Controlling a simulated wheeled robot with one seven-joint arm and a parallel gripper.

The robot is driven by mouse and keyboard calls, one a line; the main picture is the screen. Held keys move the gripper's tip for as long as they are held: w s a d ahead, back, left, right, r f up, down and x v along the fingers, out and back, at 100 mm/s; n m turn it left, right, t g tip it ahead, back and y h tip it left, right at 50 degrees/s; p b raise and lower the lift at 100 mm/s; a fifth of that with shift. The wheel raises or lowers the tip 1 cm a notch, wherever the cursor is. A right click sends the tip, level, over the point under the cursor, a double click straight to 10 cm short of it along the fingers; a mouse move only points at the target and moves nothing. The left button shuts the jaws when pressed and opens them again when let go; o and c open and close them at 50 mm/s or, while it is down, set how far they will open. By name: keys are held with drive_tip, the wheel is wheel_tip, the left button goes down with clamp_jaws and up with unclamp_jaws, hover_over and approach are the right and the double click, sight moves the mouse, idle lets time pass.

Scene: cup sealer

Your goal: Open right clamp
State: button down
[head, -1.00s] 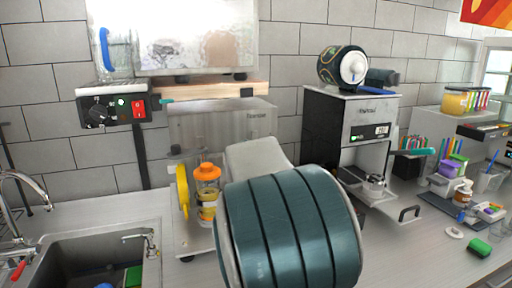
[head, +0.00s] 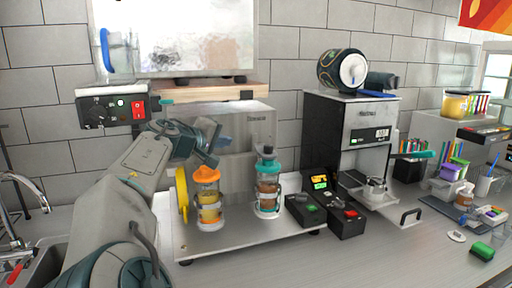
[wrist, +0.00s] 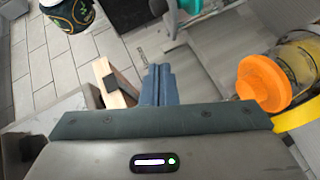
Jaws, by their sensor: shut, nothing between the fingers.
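The cup sealer (head: 283,224) is a metal bench unit bearing two clear cups. The left cup (head: 208,203) has an orange lid, shown large at the right of the wrist view (wrist: 262,84). The right cup (head: 268,188) has a teal lid, partly showing at the top of the wrist view (wrist: 190,5). My gripper (head: 217,145) is above and between the cups, in front of the back panel. Its fingers (wrist: 159,84) are shut and empty, apart from both cups.
A yellow disc (head: 182,194) stands left of the orange-lidded cup. A control box with a screen (head: 320,183) and buttons is right of the sealer. A wooden shelf (head: 215,94) is above my gripper. A coffee machine (head: 365,133) stands further right.

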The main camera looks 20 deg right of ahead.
drive_tip(key=s+d+f+p+x, duration=0.1)
drive_tip(key=p+x, duration=0.3)
drive_tip(key=x, duration=0.9)
drive_tip(key=shift+s+d+p, duration=0.2)
drive_tip(key=shift+s+p, duration=0.1)
drive_tip(key=shift+s, duration=0.4)
drive_tip(key=shift+w, duration=0.1)
